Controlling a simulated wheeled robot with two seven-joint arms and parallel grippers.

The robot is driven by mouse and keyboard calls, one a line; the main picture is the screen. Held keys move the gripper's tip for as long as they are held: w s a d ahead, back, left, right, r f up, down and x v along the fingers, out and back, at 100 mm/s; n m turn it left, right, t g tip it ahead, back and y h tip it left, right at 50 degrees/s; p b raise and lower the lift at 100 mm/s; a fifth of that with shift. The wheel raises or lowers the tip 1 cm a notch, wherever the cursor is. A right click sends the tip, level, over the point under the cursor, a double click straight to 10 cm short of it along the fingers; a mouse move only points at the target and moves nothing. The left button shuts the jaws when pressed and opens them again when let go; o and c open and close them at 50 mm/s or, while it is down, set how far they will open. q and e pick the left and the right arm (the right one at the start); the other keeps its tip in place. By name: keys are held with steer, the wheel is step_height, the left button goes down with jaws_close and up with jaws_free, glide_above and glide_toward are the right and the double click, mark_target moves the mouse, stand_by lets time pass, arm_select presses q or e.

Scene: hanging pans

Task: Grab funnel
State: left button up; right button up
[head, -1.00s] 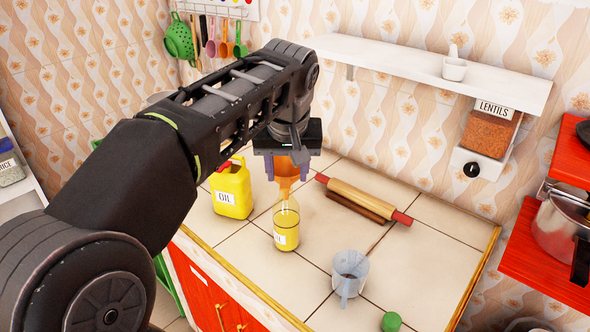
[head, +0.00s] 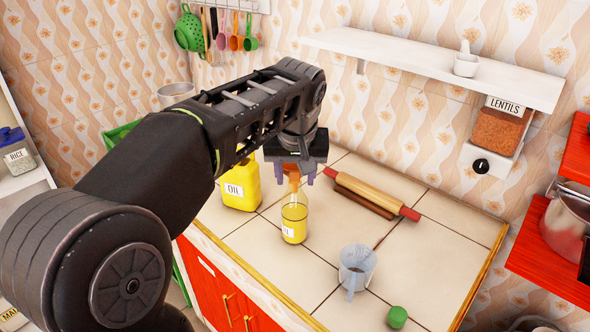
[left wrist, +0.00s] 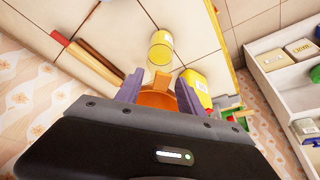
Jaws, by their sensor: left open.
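The orange funnel (head: 291,173) is mostly hidden behind my left gripper (head: 303,180) in the head view, with its lower part at the mouth of a glass bottle (head: 294,222) holding yellow liquid. In the left wrist view the funnel (left wrist: 157,99) shows as an orange rim between the two purple fingers of my left gripper (left wrist: 160,92). The fingers are open, one on each side of the funnel. I cannot tell if either finger touches it. The bottle (left wrist: 161,50) stands upright just beyond. My right gripper is not in view.
A yellow oil jug (head: 240,187) stands left of the bottle. A rolling pin (head: 375,195) lies to the right, and a clear measuring cup (head: 356,268) and green cap (head: 397,317) are nearer the front. A white shelf (head: 430,66) hangs above the counter.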

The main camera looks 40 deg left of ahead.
arm_select(q)
steer(key=x, duration=0.4)
steer(key=shift+s, duration=0.1)
steer(key=shift+c, duration=0.2)
jaws_close()
stand_by(0.5)
